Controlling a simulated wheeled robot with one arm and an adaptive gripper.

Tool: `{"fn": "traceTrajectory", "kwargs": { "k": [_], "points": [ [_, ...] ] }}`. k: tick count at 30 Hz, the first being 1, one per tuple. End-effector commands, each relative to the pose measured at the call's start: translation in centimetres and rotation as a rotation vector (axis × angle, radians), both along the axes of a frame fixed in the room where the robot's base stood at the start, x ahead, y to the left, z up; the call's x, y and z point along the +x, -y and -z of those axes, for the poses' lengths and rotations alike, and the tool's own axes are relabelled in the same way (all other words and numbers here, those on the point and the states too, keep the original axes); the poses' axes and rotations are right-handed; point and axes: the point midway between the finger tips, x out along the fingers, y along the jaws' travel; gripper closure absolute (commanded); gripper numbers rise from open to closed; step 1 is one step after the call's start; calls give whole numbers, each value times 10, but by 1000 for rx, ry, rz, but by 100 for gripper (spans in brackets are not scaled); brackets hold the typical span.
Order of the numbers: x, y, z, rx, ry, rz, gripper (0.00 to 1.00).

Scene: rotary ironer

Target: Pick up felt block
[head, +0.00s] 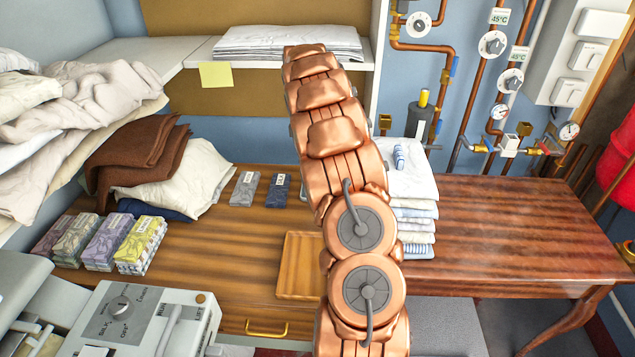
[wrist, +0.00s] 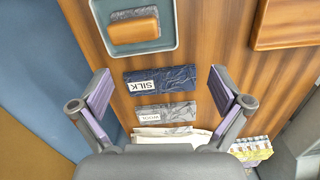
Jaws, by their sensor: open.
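A small block with an orange-brown top and a dark grey layer along one side (wrist: 134,29), which looks like the felt block, lies in a shallow pale grey-green tray (wrist: 168,42) at the top of the wrist view. In the head view my arm hides the block. My gripper (wrist: 159,84) is open and empty, its two purple-padded fingers wide apart. The navy packet labelled SILK (wrist: 176,78) shows between the fingertips, below the gripper. The block is beyond the fingertips, towards the top of the wrist view.
A grey packet (head: 244,188) lies beside the navy packet (head: 275,192) on the wooden counter. A wooden tray (head: 298,284) is nearer. Folded cloths (head: 413,215) are stacked right of my arm. Several patterned packets (head: 105,243) and piled linen are at left. The right tabletop (head: 500,225) is clear.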

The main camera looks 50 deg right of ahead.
Motion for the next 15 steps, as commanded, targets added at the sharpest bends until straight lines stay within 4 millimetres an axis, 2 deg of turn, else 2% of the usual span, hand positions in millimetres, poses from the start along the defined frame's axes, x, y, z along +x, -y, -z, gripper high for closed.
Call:
{"fn": "traceTrajectory", "kwargs": {
  "k": [1, 6, 10, 15],
  "points": [
    [1, 12, 9, 7, 5, -19, 0],
    [5, 37, 25, 21, 25, -79, 0],
    [6, 45, 30, 22, 34, -101, 0],
    [5, 47, 42, 26, 33, -106, 0]
  ]
}}
